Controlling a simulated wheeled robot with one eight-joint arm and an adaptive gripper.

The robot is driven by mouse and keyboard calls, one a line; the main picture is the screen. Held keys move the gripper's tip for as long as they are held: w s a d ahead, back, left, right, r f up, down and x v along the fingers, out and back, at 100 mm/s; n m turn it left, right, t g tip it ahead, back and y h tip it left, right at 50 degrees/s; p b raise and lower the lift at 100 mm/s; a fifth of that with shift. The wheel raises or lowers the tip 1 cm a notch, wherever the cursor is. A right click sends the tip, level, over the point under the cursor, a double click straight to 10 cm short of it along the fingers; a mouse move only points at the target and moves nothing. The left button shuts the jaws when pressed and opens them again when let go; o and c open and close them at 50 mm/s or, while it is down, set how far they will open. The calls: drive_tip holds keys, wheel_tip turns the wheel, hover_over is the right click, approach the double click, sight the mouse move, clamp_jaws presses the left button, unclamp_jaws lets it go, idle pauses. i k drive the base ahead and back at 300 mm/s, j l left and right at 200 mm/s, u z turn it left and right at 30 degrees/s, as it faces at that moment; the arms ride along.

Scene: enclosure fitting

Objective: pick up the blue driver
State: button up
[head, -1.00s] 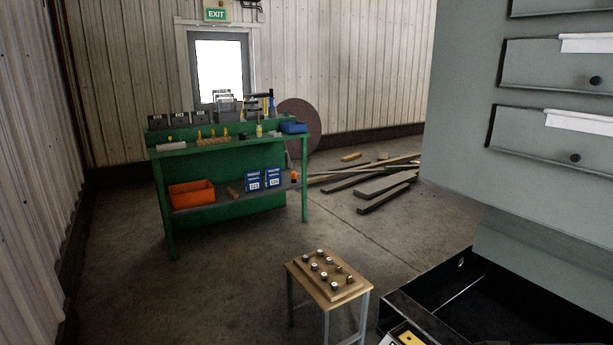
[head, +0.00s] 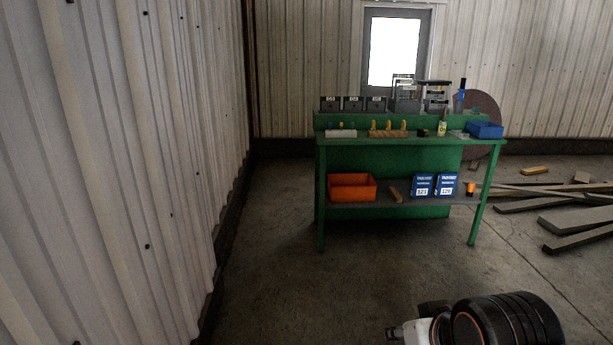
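A green workbench (head: 390,147) stands against the far wall. A slim upright thing with blue on it (head: 461,97) stands at the right back of the bench; it is too small to tell whether it is the blue driver. Several small yellow-handled tools (head: 388,125) stand in a wooden block (head: 388,134) on the bench top. Small, unclear items stand by a pale roll-like thing (head: 341,133) on the left. A black and white part of my arm shows at the bottom right. My gripper cannot be made out.
A blue bin (head: 485,130) sits at the bench's right end. The lower shelf holds an orange bin (head: 352,187) and blue boxes (head: 423,185). Loose planks (head: 580,222) lie on the floor at right. A corrugated wall (head: 130,180) runs along the left. Floor before the bench is clear.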

sight(462, 89)
drive_tip(key=i, duration=1.05)
drive_tip(key=i+j, duration=0.15)
drive_tip(key=i, duration=0.9)
drive_tip(key=i+l+z, duration=0.1)
drive_tip(key=i+z, duration=0.35)
drive_tip(key=i, duration=0.2)
drive_tip(key=i+j+z, duration=0.1)
drive_tip(key=i+z, duration=0.3)
drive_tip(key=i, duration=0.2)
drive_tip(key=i+j+z, duration=0.3)
drive_tip(key=i+z, duration=0.15)
drive_tip(key=i, duration=0.15)
drive_tip(key=i+l+z, duration=0.15)
drive_tip(key=i+z, duration=0.55)
drive_tip(key=i+j+z, duration=0.1)
drive_tip(key=i+z, duration=0.2)
drive_tip(key=i, duration=0.1)
